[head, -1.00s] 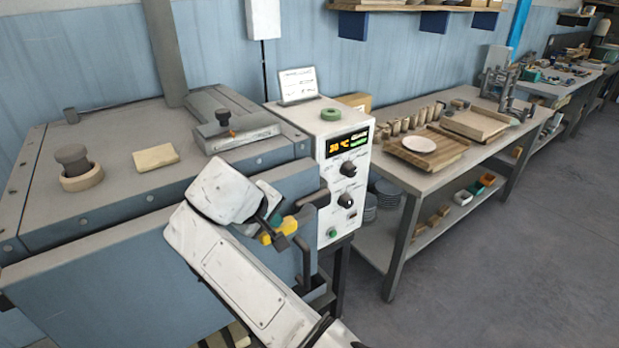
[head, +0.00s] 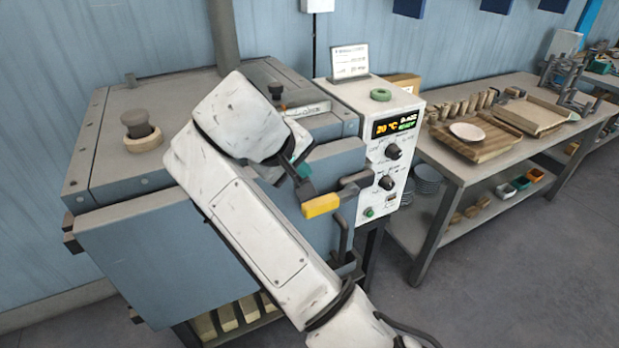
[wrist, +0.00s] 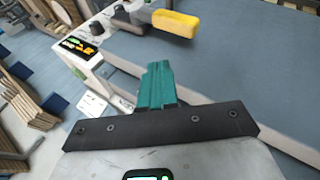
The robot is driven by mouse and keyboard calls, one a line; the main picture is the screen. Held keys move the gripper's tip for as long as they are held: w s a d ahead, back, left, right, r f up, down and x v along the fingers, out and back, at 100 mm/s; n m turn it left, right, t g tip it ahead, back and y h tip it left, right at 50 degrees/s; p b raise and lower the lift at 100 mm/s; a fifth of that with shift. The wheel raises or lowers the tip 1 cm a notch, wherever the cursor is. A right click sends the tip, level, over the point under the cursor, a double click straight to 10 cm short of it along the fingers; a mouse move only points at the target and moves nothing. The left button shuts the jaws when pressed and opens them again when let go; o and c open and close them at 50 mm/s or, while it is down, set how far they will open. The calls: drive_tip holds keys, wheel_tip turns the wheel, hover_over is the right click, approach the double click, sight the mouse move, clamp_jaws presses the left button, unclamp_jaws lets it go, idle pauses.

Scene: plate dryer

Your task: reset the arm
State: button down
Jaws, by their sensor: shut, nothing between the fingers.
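My gripper (head: 302,168) is in front of the blue plate dryer's door, close to the dark latch handle with a yellow grip (head: 321,205). In the wrist view, the teal fingers (wrist: 157,87) are together with nothing between them. The yellow grip (wrist: 174,23) lies beyond the fingertips, apart from them in that view. In the head view my wrist and forearm hide part of the dryer (head: 150,240) front and top.
A white control box (head: 395,150) with a lit display and knobs stands right of the dryer. A workbench (head: 455,165) with a plate (head: 467,132) and trays stands farther right. A knobbed plug (head: 138,130) sits on the dryer top. Floor at right is clear.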

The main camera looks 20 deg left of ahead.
drive_tip(key=shift+s+r, duration=0.4)
drive_tip(key=shift+r, duration=0.15)
drive_tip(key=s+d+f+m+g+y, duration=0.1)
drive_tip(key=s+d+f+m+g, duration=0.3)
drive_tip(key=d+f, duration=1)
drive_tip(key=s+d+f+m+g, duration=0.15)
drive_tip(key=s+d+f, duration=0.45)
drive_tip(key=d+f, duration=0.7)
drive_tip(key=s+d+f+m, duration=0.2)
drive_tip(key=s+d+m, duration=0.2)
drive_tip(key=s+d, duration=0.7)
drive_tip(key=s+d+f+m+g, duration=0.1)
drive_tip(key=s+d+f+m, duration=0.2)
drive_tip(key=s+d, duration=0.8)
drive_tip(key=shift+s+d+f+m, duration=0.25)
drive_tip(key=shift+s+m, duration=0.2)
drive_tip(key=shift+s, duration=0.65)
